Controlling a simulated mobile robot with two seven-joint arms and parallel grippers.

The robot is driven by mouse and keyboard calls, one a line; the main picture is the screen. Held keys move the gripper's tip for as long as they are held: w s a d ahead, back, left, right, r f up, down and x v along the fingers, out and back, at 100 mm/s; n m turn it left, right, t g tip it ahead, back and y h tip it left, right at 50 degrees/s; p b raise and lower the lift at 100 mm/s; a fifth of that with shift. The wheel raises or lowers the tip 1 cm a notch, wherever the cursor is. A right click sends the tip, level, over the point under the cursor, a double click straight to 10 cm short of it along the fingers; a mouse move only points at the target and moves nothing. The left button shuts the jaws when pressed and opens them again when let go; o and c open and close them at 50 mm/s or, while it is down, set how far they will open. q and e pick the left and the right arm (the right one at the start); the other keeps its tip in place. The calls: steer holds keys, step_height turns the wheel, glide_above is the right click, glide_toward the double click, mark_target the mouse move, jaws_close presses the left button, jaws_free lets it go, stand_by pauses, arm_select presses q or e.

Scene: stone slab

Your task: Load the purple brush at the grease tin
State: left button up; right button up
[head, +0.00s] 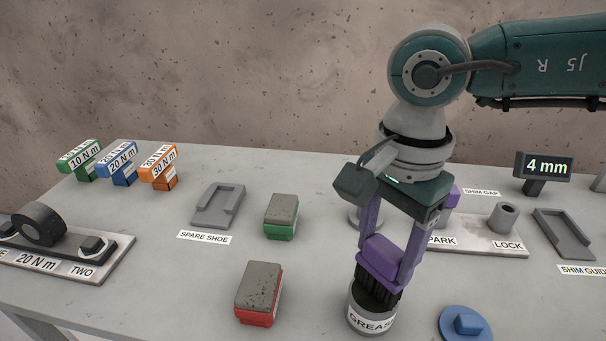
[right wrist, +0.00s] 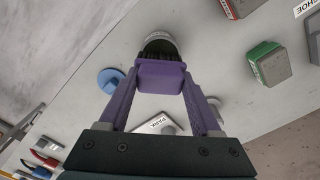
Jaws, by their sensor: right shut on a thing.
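The purple brush (head: 382,258) has a purple block handle and dark bristles. My right gripper (head: 385,255) is shut on its handle, with one purple finger on each side. The brush points down, and its bristle ends are inside the mouth of the grease tin (head: 370,318), a grey round tin labelled GREASE. The bristle tips are hidden by the rim. In the right wrist view the brush (right wrist: 160,74) sits between the fingers, with its bristles at the tin (right wrist: 160,40). My left gripper is not in view.
A blue round piece (head: 465,324) lies close right of the tin. A red-based block (head: 259,290) and a green-based block (head: 281,214) lie left. A PARK/LOCK plate (head: 480,238) lies behind the gripper. The slab between the blocks and tin is clear.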

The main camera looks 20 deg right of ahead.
stand_by(0.7)
steer(key=shift+f+b, duration=0.5)
stand_by(0.4)
steer(key=shift+f, duration=0.1)
stand_by(1.0)
steer(key=shift+r+p, duration=2.45)
steer(key=shift+r, duration=1.15)
